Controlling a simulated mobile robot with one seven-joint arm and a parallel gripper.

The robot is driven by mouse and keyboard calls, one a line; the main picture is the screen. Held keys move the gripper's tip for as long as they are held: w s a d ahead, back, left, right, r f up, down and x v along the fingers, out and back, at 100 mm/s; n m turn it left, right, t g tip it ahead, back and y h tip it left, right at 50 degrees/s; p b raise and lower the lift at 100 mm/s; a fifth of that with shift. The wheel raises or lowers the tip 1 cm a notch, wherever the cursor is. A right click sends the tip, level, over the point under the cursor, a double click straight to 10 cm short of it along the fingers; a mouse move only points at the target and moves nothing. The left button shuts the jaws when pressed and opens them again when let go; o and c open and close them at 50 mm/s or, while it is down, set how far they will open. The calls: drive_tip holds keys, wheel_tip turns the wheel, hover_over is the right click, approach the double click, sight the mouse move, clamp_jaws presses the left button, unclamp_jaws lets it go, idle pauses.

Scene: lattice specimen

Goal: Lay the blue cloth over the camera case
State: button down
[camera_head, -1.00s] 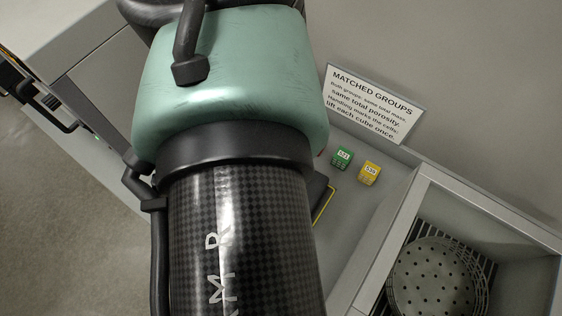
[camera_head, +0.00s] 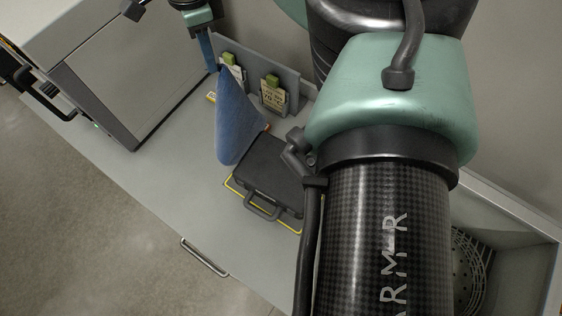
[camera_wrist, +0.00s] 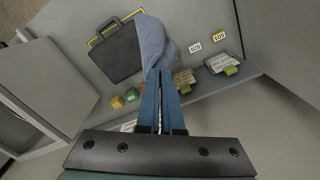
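The blue cloth (camera_head: 234,118) hangs in a folded, pointed shape from my gripper (camera_head: 211,68) in the head view. In the wrist view, my gripper's blue fingers (camera_wrist: 161,74) are close together on the cloth (camera_wrist: 151,42). The dark camera case (camera_head: 268,170) lies flat on the bench, its handle toward the front edge. The case also shows in the wrist view (camera_wrist: 117,52), beside the cloth. The cloth overlaps one side of the case in the head view; I cannot tell whether they touch. My arm hides part of the case's right side.
A yellow outline (camera_head: 238,188) edges the case. Behind the cloth stands a grey rack (camera_head: 290,84) with green-topped tags (camera_head: 272,92). A grey cabinet (camera_head: 135,75) is at left, a recessed bin (camera_head: 515,225) at right.

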drive_tip(key=s+d+f, duration=0.8)
drive_tip(key=d+f, duration=0.5)
drive_tip(key=s+d+f, duration=0.9)
drive_tip(key=d+f, duration=0.5)
drive_tip(key=shift+s+d+f, duration=0.2)
drive_tip(key=shift+s+f, duration=0.1)
drive_tip(key=c, duration=0.6)
unclamp_jaws()
drive_tip(key=s+d+r+p, duration=0.2)
drive_tip(key=d+r+p, duration=0.1)
drive_tip(key=r+p, duration=0.6)
drive_tip(key=shift+s+d+r, duration=0.15)
drive_tip(key=shift+d+r, duration=0.1)
drive_tip(key=shift+r, duration=0.3)
